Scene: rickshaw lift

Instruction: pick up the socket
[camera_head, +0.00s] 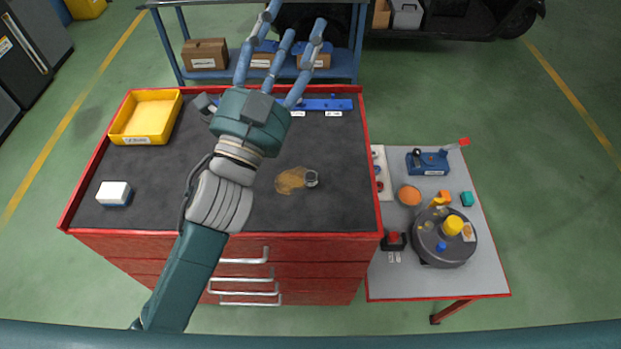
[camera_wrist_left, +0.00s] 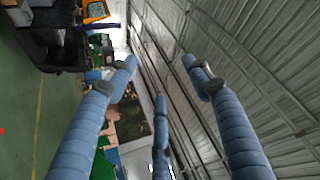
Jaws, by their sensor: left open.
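The socket (camera_head: 312,179), a small grey metal cylinder, sits on the black top of the red tool cabinet (camera_head: 330,220), at the right edge of a brown stain (camera_head: 291,180). My left gripper (camera_head: 293,30) is raised with its blue fingers spread open and empty, pointing away past the cabinet's back edge, well beyond the socket. In the left wrist view its open fingers (camera_wrist_left: 160,75) show with nothing between them; the socket is not seen there. My right gripper is not in view.
A yellow bin (camera_head: 146,94) and a white-and-blue block (camera_head: 114,193) are at the left of the cabinet top. A blue rail (camera_head: 328,104) lies along its back. A grey side table (camera_head: 480,275) with a round dark tray (camera_head: 443,258) stands at right. The top around the socket is clear.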

